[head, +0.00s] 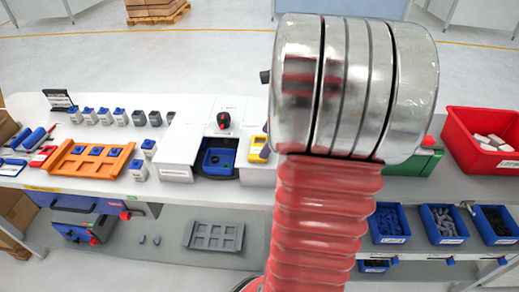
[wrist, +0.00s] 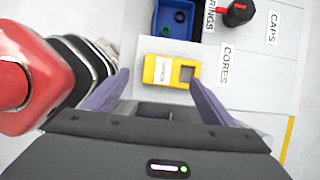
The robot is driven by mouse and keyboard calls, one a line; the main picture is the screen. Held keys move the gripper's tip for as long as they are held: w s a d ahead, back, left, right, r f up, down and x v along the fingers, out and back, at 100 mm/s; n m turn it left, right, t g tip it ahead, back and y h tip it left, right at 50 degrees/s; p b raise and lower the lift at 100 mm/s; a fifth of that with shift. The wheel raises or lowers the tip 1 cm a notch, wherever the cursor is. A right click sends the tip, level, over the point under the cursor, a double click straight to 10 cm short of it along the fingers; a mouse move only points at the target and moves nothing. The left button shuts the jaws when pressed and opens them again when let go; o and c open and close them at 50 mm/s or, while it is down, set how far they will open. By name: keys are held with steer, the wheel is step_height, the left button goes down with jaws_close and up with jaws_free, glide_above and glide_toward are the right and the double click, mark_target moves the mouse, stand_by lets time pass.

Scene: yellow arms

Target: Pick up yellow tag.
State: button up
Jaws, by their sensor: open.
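The yellow tag (wrist: 158,71) lies on a white surface in the wrist view, with a white label and a grey square on it. In the head view the yellow tag (head: 257,149) stands out at the right of the white station, partly next to my arm. My gripper (wrist: 158,82) is open, with its two purple fingers spread to either side of the tag's lower edge. Nothing is between the fingers that I can see them touching. My gripper is hidden in the head view behind my arm.
A blue bin (head: 218,160) sits in the white station left of the tag. A red and black knob (wrist: 237,13) stands near the CAPS label. An orange rack (head: 88,158) lies at the left. A red bin (head: 484,140) stands at the right.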

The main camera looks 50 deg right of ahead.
mark_target(259, 151)
steer(key=shift+x, duration=2.3)
steer(key=shift+w+d, duration=0.1)
steer(key=shift+c, duration=0.5)
steer(key=c, duration=1.1)
steer(key=shift+r, duration=0.1)
steer(key=shift+c, duration=0.2)
step_height(259, 151, up, 10)
